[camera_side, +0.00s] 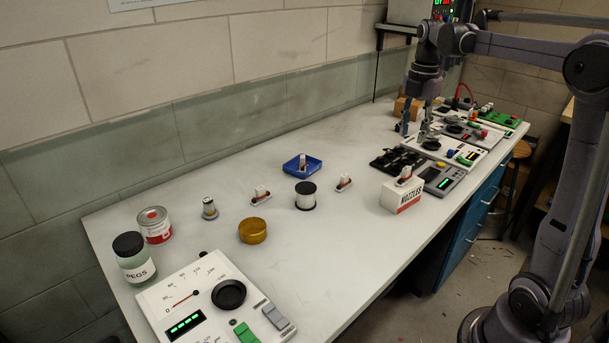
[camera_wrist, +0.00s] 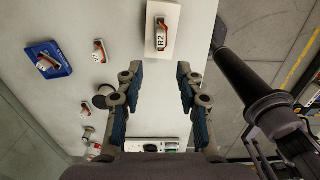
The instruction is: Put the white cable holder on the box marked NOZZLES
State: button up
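A white reel with black ends (camera_side: 305,197), which I take as the cable holder, stands upright on the bench, left of the box. In the wrist view its black end (camera_wrist: 101,101) shows beside the left finger, partly hidden. The white box marked NOZZLES (camera_side: 392,198) stands near the bench's front edge. A small white-and-red piece (camera_side: 405,177) lies on its top; in the wrist view this piece reads R2 (camera_wrist: 161,38), on the box top (camera_wrist: 174,13). My gripper (camera_side: 414,131) is open and empty, above the bench behind the box. Its fingers (camera_wrist: 158,70) are wide apart.
A black rack (camera_side: 397,160) and panels (camera_side: 440,178) lie behind the box. A brass tin (camera_side: 252,232) is left of the reel. Bare bench separates reel and box.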

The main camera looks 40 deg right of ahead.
jog(key=s+a+f+m+t, duration=0.2)
jog(key=a+m, duration=0.4)
jog(key=a, duration=0.2)
jog(key=s+a+f+m+t, duration=0.2)
jog(key=a+m, duration=0.3)
jog(key=a, duration=0.4)
jog(key=s+a+f+m+t, duration=0.3)
jog(key=a+m, duration=0.3)
jog(key=a, duration=0.2)
jog(key=shift+s+a+f+m, duration=0.25)
jog(key=shift+s+f+m, duration=0.1)
jog(key=shift+f, duration=0.3)
